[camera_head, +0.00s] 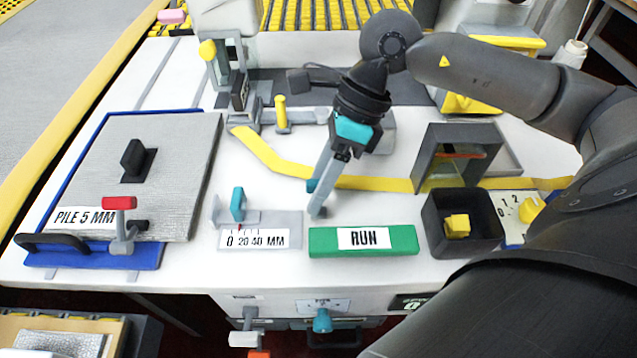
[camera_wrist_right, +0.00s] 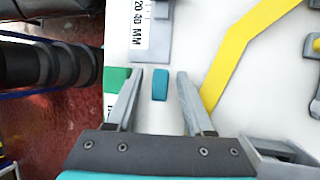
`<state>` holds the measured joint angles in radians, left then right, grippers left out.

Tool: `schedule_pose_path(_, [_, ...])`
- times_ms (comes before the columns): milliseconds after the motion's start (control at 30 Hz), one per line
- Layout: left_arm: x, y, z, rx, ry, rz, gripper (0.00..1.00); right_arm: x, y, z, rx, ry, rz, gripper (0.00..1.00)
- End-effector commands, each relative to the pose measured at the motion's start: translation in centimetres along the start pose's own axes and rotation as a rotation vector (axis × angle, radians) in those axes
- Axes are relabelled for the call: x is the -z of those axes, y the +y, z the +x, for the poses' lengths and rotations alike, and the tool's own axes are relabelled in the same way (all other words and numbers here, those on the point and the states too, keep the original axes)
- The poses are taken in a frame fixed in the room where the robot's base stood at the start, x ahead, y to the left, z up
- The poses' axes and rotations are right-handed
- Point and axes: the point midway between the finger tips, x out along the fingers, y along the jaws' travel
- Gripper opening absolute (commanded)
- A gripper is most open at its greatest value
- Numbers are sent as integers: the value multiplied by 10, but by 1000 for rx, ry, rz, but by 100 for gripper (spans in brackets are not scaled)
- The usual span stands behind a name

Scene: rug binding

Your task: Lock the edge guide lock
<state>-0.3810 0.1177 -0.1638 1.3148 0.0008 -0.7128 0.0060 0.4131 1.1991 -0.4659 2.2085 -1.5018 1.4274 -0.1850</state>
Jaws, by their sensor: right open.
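A small teal block (camera_head: 312,186), which looks like the edge guide lock, stands on the white table right of the edge guide's scale plate (camera_head: 290,220). A teal upright tab (camera_head: 238,204) sits at the left of that plate. My right gripper (camera_head: 317,208) points down at the block, above the green RUN board. In the right wrist view, the open fingers (camera_wrist_right: 159,76) lie either side of the teal block (camera_wrist_right: 160,84), with a gap on both sides. The fingers partly hide the block in the head view. My left gripper is out of view.
The green RUN board (camera_head: 320,247) lies close in front of the fingers. A yellow binding strip (camera_head: 372,183) runs behind them. A black bin (camera_head: 433,221) with a yellow block stands to the right. A grey rug sample (camera_head: 185,150) on a blue board lies left.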

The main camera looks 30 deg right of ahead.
Motion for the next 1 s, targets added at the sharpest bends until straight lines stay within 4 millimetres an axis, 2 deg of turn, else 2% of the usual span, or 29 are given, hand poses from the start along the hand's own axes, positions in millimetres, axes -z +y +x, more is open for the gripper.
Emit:
schedule_pose_path(200, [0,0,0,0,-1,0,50,0,0,0,-1,0,0,52])
schedule_pose_path(667, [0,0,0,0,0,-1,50,0,0,0,-1,0,0,1])
schedule_pose_path(1000, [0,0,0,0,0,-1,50,0,0,0,-1,0,0,0])
